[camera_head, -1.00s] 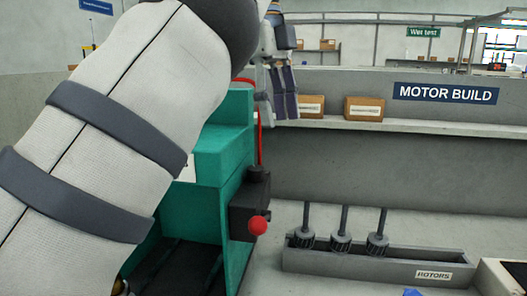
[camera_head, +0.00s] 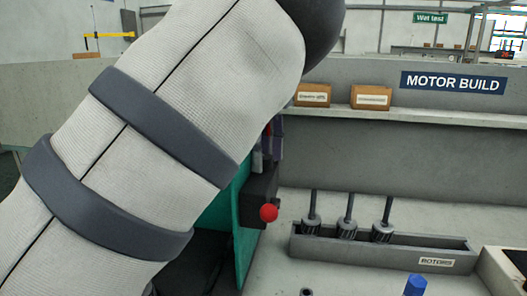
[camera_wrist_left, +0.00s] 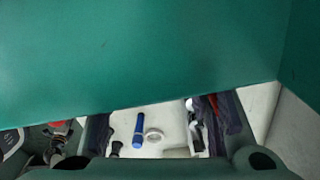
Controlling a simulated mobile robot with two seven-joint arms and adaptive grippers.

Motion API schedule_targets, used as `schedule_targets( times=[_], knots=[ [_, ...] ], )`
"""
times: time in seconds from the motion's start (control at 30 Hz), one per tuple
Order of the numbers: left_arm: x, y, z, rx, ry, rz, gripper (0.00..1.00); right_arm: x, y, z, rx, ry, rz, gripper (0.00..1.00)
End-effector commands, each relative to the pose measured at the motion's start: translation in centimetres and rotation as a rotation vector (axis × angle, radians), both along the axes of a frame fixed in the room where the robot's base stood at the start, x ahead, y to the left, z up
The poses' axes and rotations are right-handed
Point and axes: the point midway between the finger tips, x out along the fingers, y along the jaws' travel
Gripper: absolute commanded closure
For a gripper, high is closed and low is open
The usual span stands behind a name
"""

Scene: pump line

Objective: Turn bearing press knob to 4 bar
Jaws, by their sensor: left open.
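The green bearing press (camera_head: 222,212) is mostly hidden behind my left arm in the head view. A red ball (camera_head: 268,213) sticks out from a black block (camera_head: 259,188) on its right side. I cannot make out a pressure scale or the pressure knob's setting. My left gripper (camera_head: 276,142) shows only as a dark sliver beside the press, above the red ball; the arm hides the rest. In the left wrist view, its open fingers (camera_wrist_left: 160,128) are apart with nothing held, and a green surface (camera_wrist_left: 140,55) fills the upper part, very close. My right gripper is not in view.
A grey rotor tray (camera_head: 380,250) with several rotors stands right of the press. A blue object (camera_head: 415,285) is at the front. Two cardboard boxes (camera_head: 313,95) sit on the back shelf. The wrist view shows a blue-handled tool (camera_wrist_left: 138,130) and a pale ring (camera_wrist_left: 154,135).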

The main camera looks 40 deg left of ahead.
Motion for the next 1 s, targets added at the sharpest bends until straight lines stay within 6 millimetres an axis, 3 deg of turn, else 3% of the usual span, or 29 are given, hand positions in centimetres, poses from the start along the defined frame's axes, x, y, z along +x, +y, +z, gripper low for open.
schedule_targets(
  times=[0.13, 0.33, 0.37, 0.63, 0.87, 0.9, 0.97, 1.0],
  knots=[
    [0.02, -0.01, -0.06, 0.000, 0.001, 0.000, 0.55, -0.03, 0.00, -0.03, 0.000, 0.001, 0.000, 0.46],
    [0.02, -0.01, -0.04, -0.001, 0.002, 0.000, 1.00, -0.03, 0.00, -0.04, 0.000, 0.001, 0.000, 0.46],
    [0.02, -0.01, -0.04, -0.001, 0.002, 0.000, 1.00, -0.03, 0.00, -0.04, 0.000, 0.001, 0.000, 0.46],
    [0.02, -0.02, -0.05, 0.000, 0.004, -0.125, 1.00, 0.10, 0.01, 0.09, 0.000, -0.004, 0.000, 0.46],
    [0.03, -0.01, -0.08, 0.000, 0.004, -0.132, 1.00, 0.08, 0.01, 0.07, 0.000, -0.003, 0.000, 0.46],
    [0.03, -0.01, -0.08, 0.000, 0.004, -0.132, 0.68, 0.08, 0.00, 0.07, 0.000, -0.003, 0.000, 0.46],
    [0.03, -0.01, -0.08, 0.000, 0.004, -0.132, 0.54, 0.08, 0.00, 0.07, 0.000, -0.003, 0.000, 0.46],
    [0.03, -0.01, -0.07, -0.001, 0.004, -0.131, 0.52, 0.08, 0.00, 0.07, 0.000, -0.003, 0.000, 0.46]
  ],
)
